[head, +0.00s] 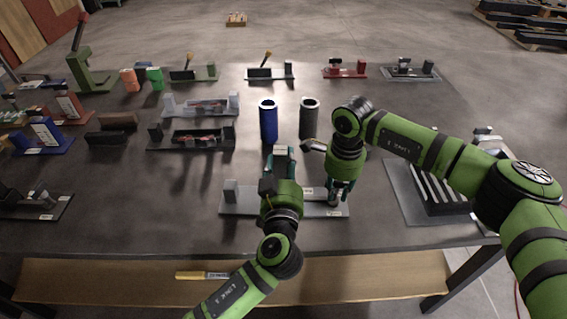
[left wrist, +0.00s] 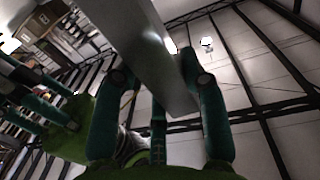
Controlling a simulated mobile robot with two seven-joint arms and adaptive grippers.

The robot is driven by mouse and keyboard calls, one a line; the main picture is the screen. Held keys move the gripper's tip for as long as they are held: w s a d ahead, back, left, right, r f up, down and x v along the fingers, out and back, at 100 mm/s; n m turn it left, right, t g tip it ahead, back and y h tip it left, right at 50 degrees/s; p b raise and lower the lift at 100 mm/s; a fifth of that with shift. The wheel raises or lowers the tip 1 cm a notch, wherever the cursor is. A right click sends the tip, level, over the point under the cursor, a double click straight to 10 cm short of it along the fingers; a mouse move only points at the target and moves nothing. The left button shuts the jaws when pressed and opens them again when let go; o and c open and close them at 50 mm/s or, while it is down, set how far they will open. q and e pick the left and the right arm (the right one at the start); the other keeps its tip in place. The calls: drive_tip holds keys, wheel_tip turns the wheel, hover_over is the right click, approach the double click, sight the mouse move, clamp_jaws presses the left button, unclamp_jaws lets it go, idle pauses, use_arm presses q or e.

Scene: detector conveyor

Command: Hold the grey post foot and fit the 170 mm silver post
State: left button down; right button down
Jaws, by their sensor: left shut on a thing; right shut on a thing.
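My right gripper (head: 335,197) points down at the right end of the light grey plate (head: 240,208). It is shut on a small silvery piece there, mostly hidden by the fingers. A grey block (head: 231,190) stands at the plate's left end.
A blue tube (head: 268,122) and a dark grey tube (head: 309,119) stand upright behind the grippers. A slotted black rack on a grey mat (head: 400,190) is at the right. Several sensor fixtures line the back and left.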

drive_tip(key=shift+s+f, duration=0.1)
use_arm(q)
drive_tip(key=c, duration=0.7)
unclamp_jaws()
drive_tip(key=shift+f, duration=0.15)
drive_tip(key=shift+r, duration=0.2)
drive_tip(key=s, duration=1.2)
use_arm(e)
drive_tip(key=c, duration=1)
unclamp_jaws()
drive_tip(key=shift+d, duration=0.1)
use_arm(q)
drive_tip(key=shift+d, duration=0.1)
